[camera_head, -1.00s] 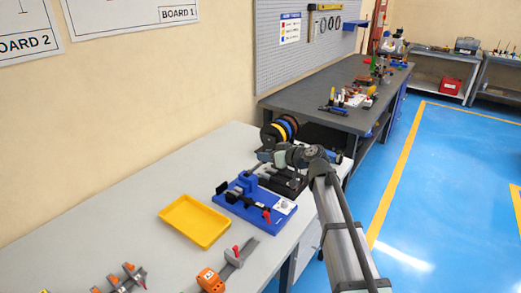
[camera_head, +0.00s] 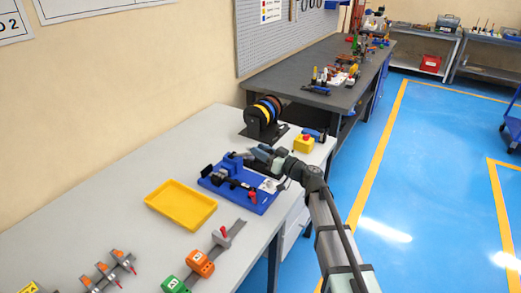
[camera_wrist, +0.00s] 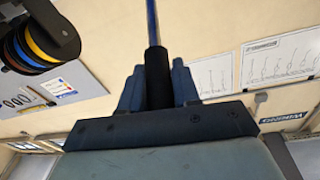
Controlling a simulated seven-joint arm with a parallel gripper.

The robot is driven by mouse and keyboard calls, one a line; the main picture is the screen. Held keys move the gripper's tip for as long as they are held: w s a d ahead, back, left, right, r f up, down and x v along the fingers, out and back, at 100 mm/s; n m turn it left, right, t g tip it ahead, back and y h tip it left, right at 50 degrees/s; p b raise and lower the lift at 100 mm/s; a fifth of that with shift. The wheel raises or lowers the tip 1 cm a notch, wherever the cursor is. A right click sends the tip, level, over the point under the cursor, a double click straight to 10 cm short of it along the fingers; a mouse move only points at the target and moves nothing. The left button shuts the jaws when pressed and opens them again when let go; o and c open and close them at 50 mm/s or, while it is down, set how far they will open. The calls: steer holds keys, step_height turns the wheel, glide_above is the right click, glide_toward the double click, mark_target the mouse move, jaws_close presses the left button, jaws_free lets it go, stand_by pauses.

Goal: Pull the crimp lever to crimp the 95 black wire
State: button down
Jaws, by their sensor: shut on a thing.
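The blue crimp tool (camera_head: 238,192) sits on the grey table, with a black bar across it and a red-handled part on its right. My gripper (camera_head: 258,152) is over the back of this tool. In the wrist view it is shut on the black grip (camera_wrist: 158,80) of the crimp lever, with the fingers on both sides. The lever's blue rod (camera_wrist: 152,22) runs up from the grip in that view. My gripper hides much of the lever in the head view. I cannot single out the 95 black wire or tell whether it sits in the tool.
A spool rack (camera_head: 264,117) with coloured reels stands behind the tool. A yellow box with a red button (camera_head: 303,143) is at the back right. A yellow tray (camera_head: 181,205) lies left of the tool. An orange block (camera_head: 200,263) and a green block (camera_head: 174,284) are in front.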

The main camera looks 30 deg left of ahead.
steer(key=shift+f, duration=0.2)
steer(key=c, duration=0.9)
jaws_free()
steer(key=shift+d, duration=0.1)
steer(key=s+d+f, duration=0.1)
steer(key=d, duration=1.2)
steer(key=shift+s+d, duration=0.15)
steer(key=shift+d, duration=0.15)
steer(key=shift+f, duration=0.15)
